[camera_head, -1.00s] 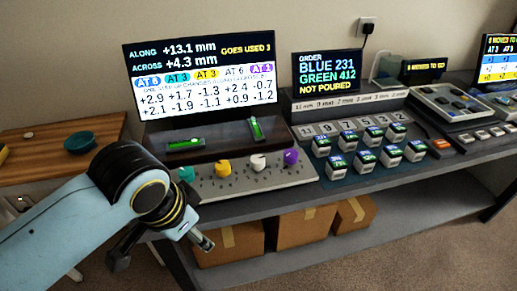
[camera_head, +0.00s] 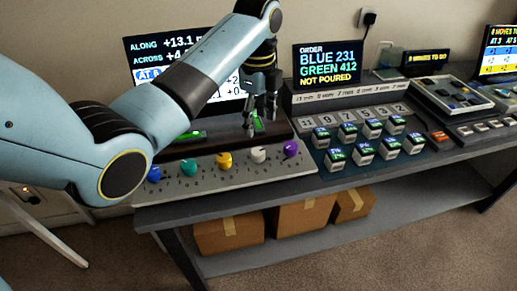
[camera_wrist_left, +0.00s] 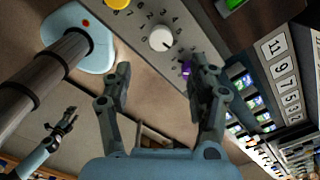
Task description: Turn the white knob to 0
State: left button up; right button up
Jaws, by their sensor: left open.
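The white knob (camera_head: 259,154) is on the sloped grey panel, between the yellow knob (camera_head: 224,160) and the purple knob (camera_head: 291,149). The left wrist view also shows the white knob (camera_wrist_left: 161,38), with a short dark mark at its edge. Digits ring it, but I cannot tell which one the mark meets. My left gripper (camera_head: 261,115) is open and empty, pointing down. In the head view it appears above and behind the white knob, apart from it. In the left wrist view the knob lies beyond the open fingers. My right gripper (camera_wrist_left: 65,122) shows small at lower left there.
A teal knob (camera_head: 188,167) and a blue knob (camera_head: 153,173) are further left on the panel. My left arm covers much of the main screen (camera_head: 133,48). Several labelled cubes (camera_head: 364,154) stand right of the panel. Cardboard boxes (camera_head: 228,232) sit on the shelf below.

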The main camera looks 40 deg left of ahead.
aim_at(258, 151)
pick_arm(q)
notch_tip(258, 151, down, 10)
jog(key=shift+w+f, duration=0.1)
jog(key=shift+f, duration=0.15)
jog(key=c, duration=1.1)
jog(key=shift+c, duration=0.2)
